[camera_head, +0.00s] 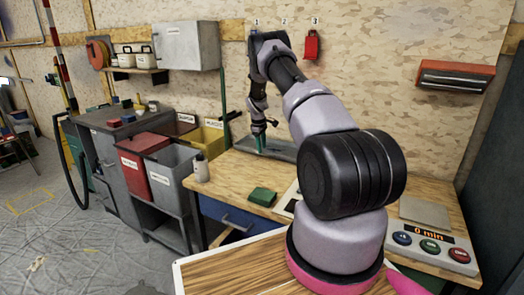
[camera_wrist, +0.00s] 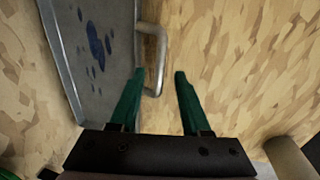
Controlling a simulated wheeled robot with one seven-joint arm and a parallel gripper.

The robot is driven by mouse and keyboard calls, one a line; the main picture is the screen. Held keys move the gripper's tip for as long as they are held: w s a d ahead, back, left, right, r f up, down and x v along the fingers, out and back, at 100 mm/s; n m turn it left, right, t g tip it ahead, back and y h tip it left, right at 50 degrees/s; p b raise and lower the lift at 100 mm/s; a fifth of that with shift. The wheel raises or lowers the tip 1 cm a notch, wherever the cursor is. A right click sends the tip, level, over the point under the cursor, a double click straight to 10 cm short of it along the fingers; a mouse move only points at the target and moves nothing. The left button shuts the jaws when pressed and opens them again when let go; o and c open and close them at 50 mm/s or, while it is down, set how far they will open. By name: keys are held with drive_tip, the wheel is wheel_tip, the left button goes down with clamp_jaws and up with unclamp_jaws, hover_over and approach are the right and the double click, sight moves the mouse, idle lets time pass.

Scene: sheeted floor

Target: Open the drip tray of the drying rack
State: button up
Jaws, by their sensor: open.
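The drip tray (camera_head: 283,151) is a shallow grey tray on the wooden bench against the back wall. In the wrist view the tray (camera_wrist: 98,75) fills the left side, with blue stains on its floor. Its metal bar handle (camera_wrist: 161,50) stands out from its right edge. My gripper (camera_head: 260,145) is open at the tray's front left part. In the wrist view its green fingers (camera_wrist: 159,73) point at the handle, with the bar between the fingertips; I cannot tell if they touch it. Numbered wall spots 1, 2, 3 are above; a red item (camera_head: 311,46) hangs under 3.
Red (camera_head: 145,165) and grey (camera_head: 172,180) bins stand left. A button panel (camera_head: 432,248) reading "0 min" is at right. A grey wall cabinet (camera_head: 187,46) hangs at upper left.

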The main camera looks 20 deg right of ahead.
drive_tip(key=shift+w+d+f, duration=0.15)
drive_tip(key=shift+f, duration=0.85)
clamp_jaws()
idle(0.8)
